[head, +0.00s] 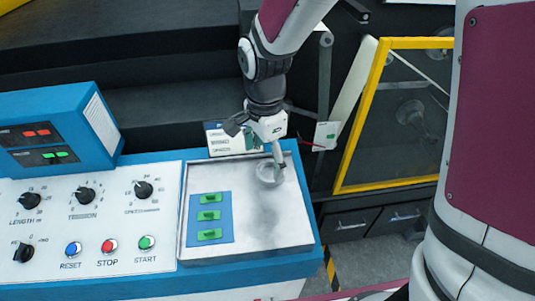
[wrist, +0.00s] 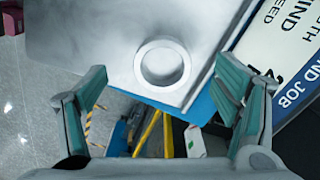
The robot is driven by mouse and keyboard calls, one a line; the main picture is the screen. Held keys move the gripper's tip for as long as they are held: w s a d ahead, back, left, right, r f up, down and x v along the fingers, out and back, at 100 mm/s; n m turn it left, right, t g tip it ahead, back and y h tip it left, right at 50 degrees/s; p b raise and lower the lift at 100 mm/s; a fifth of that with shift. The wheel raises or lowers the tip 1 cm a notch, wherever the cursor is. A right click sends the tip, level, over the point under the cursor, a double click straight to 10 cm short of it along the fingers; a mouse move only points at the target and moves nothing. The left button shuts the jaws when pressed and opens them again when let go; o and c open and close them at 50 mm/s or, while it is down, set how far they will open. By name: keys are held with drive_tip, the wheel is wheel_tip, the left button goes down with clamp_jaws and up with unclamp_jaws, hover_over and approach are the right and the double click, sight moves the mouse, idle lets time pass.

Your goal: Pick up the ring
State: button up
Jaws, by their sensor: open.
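The ring (head: 260,173) is a pale grey metal ring lying flat on the grey metal tray (head: 275,222), near its back right part. In the wrist view the ring (wrist: 162,42) lies near the tray's edge, ahead of the fingers and roughly centred between them. My gripper (head: 277,157) is above the ring in the head view, pointing down. In the wrist view my gripper (wrist: 161,68) has its two teal-padded fingers wide apart with nothing between the pads. The ring appears apart from both fingers. The exact height of the fingertips above it is hard to tell.
A blue pad (head: 225,236) with green blocks lies on the tray's left. A control panel (head: 105,222) with knobs and buttons is further left. A sign (wrist: 295,45) stands beside the tray. A yellow-framed guard (head: 387,115) stands at the right. The tray's front right is clear.

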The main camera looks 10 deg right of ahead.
sight(267, 177)
drive_tip(key=shift+w+d+f, duration=0.1)
drive_tip(key=shift+w+f, duration=0.05)
drive_tip(key=shift+f, duration=1.15)
drive_tip(key=shift+w+d+f, duration=0.1)
drive_tip(key=shift+f, duration=1.2)
drive_tip(key=c, duration=1.3)
drive_tip(key=shift+o, duration=0.2)
drive_tip(key=shift+r, duration=0.1)
